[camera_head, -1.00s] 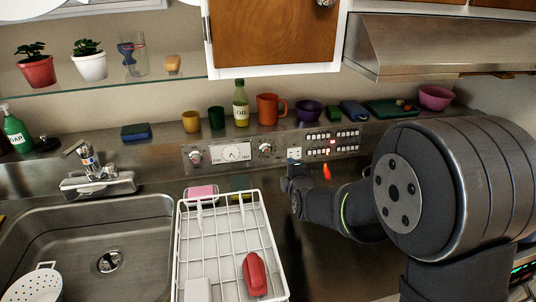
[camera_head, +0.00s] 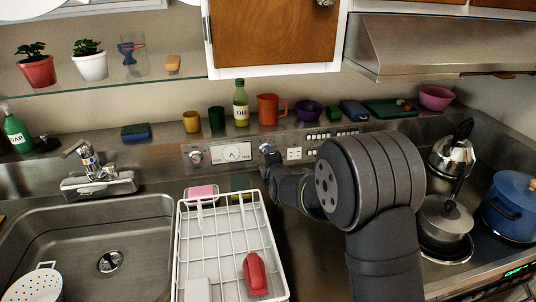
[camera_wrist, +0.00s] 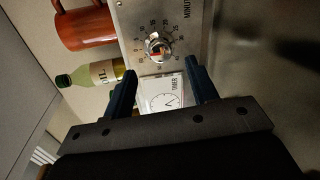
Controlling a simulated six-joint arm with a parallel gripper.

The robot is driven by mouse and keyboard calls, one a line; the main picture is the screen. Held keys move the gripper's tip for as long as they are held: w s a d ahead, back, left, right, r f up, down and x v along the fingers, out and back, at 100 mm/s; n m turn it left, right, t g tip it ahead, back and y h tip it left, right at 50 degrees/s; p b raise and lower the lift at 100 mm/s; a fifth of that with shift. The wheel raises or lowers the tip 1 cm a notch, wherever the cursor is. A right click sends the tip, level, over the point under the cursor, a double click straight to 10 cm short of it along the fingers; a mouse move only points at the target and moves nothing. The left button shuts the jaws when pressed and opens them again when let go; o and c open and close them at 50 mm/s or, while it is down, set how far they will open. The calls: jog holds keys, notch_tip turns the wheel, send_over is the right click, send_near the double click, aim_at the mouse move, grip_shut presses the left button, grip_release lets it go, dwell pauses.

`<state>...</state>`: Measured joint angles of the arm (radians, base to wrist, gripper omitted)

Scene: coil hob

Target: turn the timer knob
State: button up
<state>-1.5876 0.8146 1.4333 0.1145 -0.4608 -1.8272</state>
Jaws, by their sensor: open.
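The timer knob (camera_wrist: 157,49) is a small silver knob with a red mark, ringed by minute numbers, in the wrist view. The white dial plate marked TIMER (camera_wrist: 163,96) lies below it there and also shows in the head view (camera_head: 233,152). My gripper (camera_wrist: 159,68) is open, with one dark finger to each side of the line to the knob. The knob shows just beyond the fingertips, and nothing is between them. In the head view my gripper (camera_head: 267,152) is at the panel, right of the dial, and hides most of the knob.
Another knob (camera_head: 195,157) is left of the dial. A socket (camera_head: 294,153) is to the right. An oil bottle (camera_head: 241,104) and an orange mug (camera_head: 269,109) stand on the ledge above. A white dish rack (camera_head: 222,250) is below. Pots (camera_head: 445,217) stand at the right.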

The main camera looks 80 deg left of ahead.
jog(key=shift+x, duration=2.55)
jog(key=shift+c, duration=0.2)
jog(key=c, duration=0.9)
